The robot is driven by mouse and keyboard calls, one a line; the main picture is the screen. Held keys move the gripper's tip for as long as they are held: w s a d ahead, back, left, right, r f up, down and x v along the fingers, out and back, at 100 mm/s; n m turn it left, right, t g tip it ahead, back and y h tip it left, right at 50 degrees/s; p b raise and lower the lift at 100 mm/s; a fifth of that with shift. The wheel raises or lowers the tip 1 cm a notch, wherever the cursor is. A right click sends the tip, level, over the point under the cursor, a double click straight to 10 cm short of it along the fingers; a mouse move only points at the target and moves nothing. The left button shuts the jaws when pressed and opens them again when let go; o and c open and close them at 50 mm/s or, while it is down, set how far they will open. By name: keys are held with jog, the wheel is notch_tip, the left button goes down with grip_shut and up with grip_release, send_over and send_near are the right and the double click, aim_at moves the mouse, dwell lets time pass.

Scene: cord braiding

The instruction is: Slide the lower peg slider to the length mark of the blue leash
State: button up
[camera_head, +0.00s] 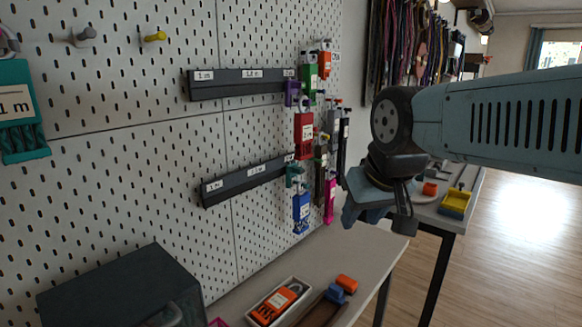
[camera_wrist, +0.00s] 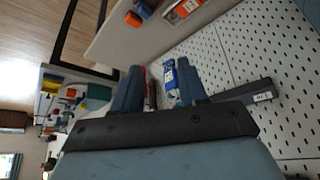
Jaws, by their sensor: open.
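The lower rail (camera_head: 245,181) is a dark bar on the pegboard with white length labels. A teal slider (camera_head: 294,175), which looks like the lower peg slider, sits at its right end. A blue tag (camera_head: 301,211) with a white label hangs just below; its writing is too small to read. My gripper (camera_head: 378,212) is open and empty, right of the slider and apart from the board in the head view. In the wrist view the blue tag (camera_wrist: 169,76) shows between my open fingers (camera_wrist: 160,88), beyond them; the lower rail (camera_wrist: 245,90) is to the right.
The upper rail (camera_head: 238,83) carries a purple slider (camera_head: 291,93) at its right end. Several coloured tags, including a red one (camera_head: 304,134), crowd beside the rail ends. A workbench (camera_head: 335,262) below holds an orange item in a tray.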

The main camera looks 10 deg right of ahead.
jog(key=shift+w, duration=0.25)
jog(key=shift+o, duration=0.6)
jog(key=shift+w+d, duration=0.1)
jog(key=shift+w, duration=0.05)
jog(key=w+d+n+t+h, duration=0.1)
jog(key=w+d+t, duration=0.3)
jog(key=w, duration=0.6)
jog(key=w+d+t+h, duration=0.1)
jog(key=w+d+t, duration=0.2)
jog(key=w+d, duration=0.55)
jog(key=n+t+y, duration=0.2)
jog(key=n+y, duration=0.4)
jog(key=y, duration=0.7)
send_near(302, 171)
jog(key=x, duration=0.9)
jog(key=shift+w+a, duration=0.15)
jog(key=shift+w, duration=0.15)
